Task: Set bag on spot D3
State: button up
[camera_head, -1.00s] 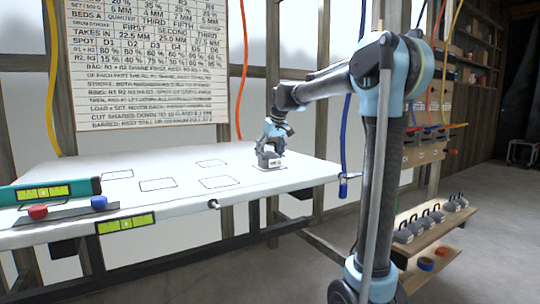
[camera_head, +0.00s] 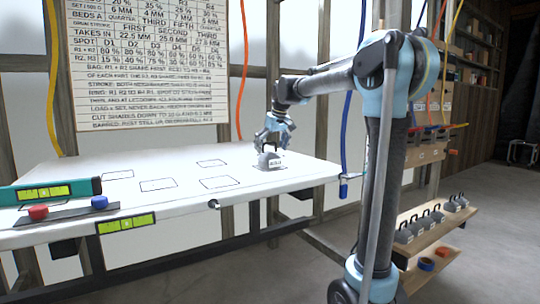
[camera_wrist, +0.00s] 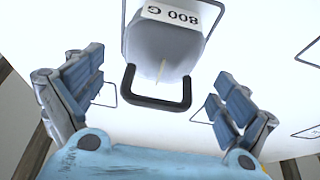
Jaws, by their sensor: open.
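A small grey bag (camera_head: 270,161) with a black loop handle and a white label stands upright at the right end of the white table top (camera_head: 112,188). In the wrist view the bag (camera_wrist: 165,48) has an "800 G" label, and outline lines show on both sides of it. No spot name is readable on the table. My gripper (camera_head: 274,137) is just above the bag, open and pointing down. In the wrist view its blue fingers are spread wide either side of the black handle (camera_wrist: 157,104), apart from it.
Several empty outlined spots (camera_head: 157,185) lie left of the bag. A teal level (camera_head: 45,192), a red knob (camera_head: 38,212) and a blue knob (camera_head: 99,202) are at the table's left end. Several similar bags (camera_head: 430,218) stand on a low shelf at right. A chart (camera_head: 150,60) hangs behind.

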jog(key=v, duration=1)
jog(key=s+d+f+m+h, duration=0.1)
jog(key=s+d+f+m, duration=0.2)
jog(key=s+d+f, duration=1.15)
jog(key=s+d+f+m, duration=0.1)
jog(key=s+d+f, duration=0.2)
jog(key=s+f, duration=0.8)
jog(key=s+d+f+m+g+h, duration=0.1)
jog(key=s+d+f, duration=0.3)
jog(key=s+f, duration=0.7)
notch_tip(320, 180, down, 3)
jog(key=shift+s+f+m, duration=0.15)
jog(key=shift+s+m, duration=0.2)
jog(key=shift+m, duration=0.45)
jog(key=shift+d, duration=0.2)
